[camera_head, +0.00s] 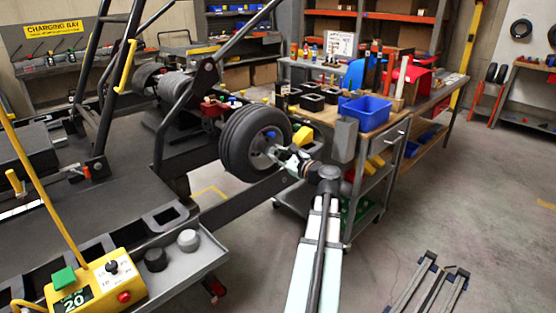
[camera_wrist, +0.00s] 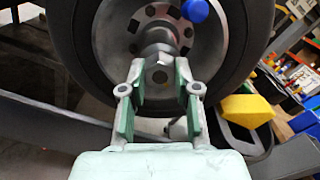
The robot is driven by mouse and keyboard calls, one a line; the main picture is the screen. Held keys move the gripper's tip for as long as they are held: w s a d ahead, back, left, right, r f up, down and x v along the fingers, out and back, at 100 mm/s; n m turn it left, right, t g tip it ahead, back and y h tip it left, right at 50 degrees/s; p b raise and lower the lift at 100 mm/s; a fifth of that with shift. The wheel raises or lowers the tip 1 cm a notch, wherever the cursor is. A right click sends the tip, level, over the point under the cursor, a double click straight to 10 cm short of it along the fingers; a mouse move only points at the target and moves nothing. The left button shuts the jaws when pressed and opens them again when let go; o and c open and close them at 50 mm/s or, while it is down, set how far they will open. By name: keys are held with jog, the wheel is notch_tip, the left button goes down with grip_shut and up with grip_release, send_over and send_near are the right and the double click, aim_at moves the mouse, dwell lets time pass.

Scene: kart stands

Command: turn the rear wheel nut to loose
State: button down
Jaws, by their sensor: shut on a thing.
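The rear wheel (camera_head: 240,148) is a black tyre with a grey rim, mounted on the kart frame. It fills the upper part of the wrist view (camera_wrist: 80,50). The grey wheel nut (camera_wrist: 158,48) is at the hub centre, in front of the slotted rim. My gripper (camera_wrist: 161,82) has its two green-padded fingers on either side of the nut and is shut on it. In the head view my gripper (camera_head: 277,155) reaches the hub from the right and hides the nut. A blue round cap (camera_wrist: 195,10) is on the rim, above right of the nut.
A workbench cart (camera_head: 345,148) with a blue bin (camera_head: 365,111) stands close to the right of my arm. A yellow control box (camera_head: 95,283) showing 20 is at lower left. A yellow object (camera_wrist: 246,110) lies right of my fingers. The floor at right has open room.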

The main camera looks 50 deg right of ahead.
jog(key=n+b, duration=0.1)
jog(key=n, duration=0.1)
jog(key=n+b, duration=0.1)
jog(key=shift+f+n+b, duration=0.2)
jog(key=shift+n+b, duration=0.2)
jog(key=n+b, duration=0.3)
jog(key=shift+n, duration=0.3)
jog(key=n+b, duration=0.5)
jog(key=n, duration=0.1)
jog(key=shift+b, duration=0.4)
jog(key=n+b, duration=0.6)
jog(key=n, duration=0.1)
jog(key=shift+n+b, duration=0.3)
jog(key=shift+b, duration=0.05)
jog(key=n+b, duration=0.4)
jog(key=shift+d, duration=0.1)
jog(key=shift+r+n+b, duration=0.1)
jog(key=shift+n+b, duration=0.8)
jog(key=shift+n, duration=0.5)
